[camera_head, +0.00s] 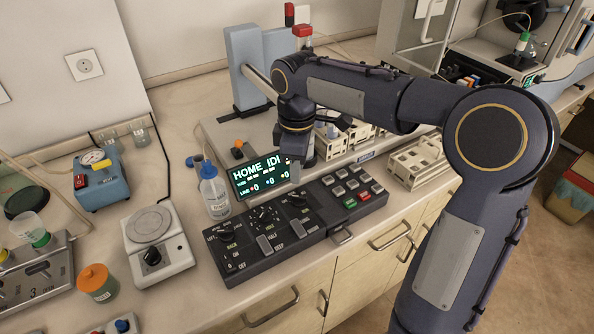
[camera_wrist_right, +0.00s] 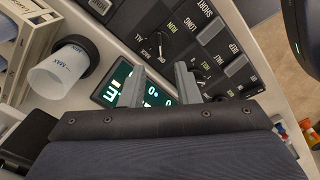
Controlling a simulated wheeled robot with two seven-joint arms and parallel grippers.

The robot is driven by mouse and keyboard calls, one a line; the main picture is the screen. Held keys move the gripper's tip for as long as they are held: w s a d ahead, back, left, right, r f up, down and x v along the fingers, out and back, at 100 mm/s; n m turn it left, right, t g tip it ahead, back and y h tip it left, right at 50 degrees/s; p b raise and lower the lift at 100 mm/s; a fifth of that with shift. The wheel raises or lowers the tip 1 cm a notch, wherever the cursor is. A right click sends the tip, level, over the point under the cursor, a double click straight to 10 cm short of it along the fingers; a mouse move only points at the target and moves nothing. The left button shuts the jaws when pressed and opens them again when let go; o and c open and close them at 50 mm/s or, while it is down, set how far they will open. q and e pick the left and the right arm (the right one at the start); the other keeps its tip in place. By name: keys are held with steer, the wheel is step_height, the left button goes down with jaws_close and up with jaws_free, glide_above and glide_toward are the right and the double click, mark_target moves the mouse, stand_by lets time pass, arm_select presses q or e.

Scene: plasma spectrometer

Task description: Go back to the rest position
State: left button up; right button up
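My right arm comes in from the right in the head view and bends down over the bench. The control panel (camera_head: 262,243) has knobs, sliders and several buttons, one green and one red. My left gripper is in neither view.
A blue-capped bottle (camera_head: 215,195) stands left of the display. A white stirrer plate (camera_head: 157,248), an orange-capped jar (camera_head: 97,283) and a blue device (camera_head: 102,184) stand further left. A blue stand (camera_head: 246,60) rises behind. Pale racks (camera_head: 417,160) stand at right.

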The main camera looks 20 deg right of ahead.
stand_by(0.3)
steer(key=s+f+m+t+y, duration=0.2)
steer(key=s+m, duration=0.4)
steer(key=s, duration=0.5)
steer(key=s+f+m+t+y, duration=0.1)
steer(key=s+m+t, duration=0.2)
steer(key=s+m, duration=0.4)
steer(key=s, duration=0.4)
steer(key=shift+s+a+f+t+y, duration=0.3)
steer(key=shift+f+y, duration=0.05)
steer(key=shift+y, duration=0.05)
stand_by(0.7)
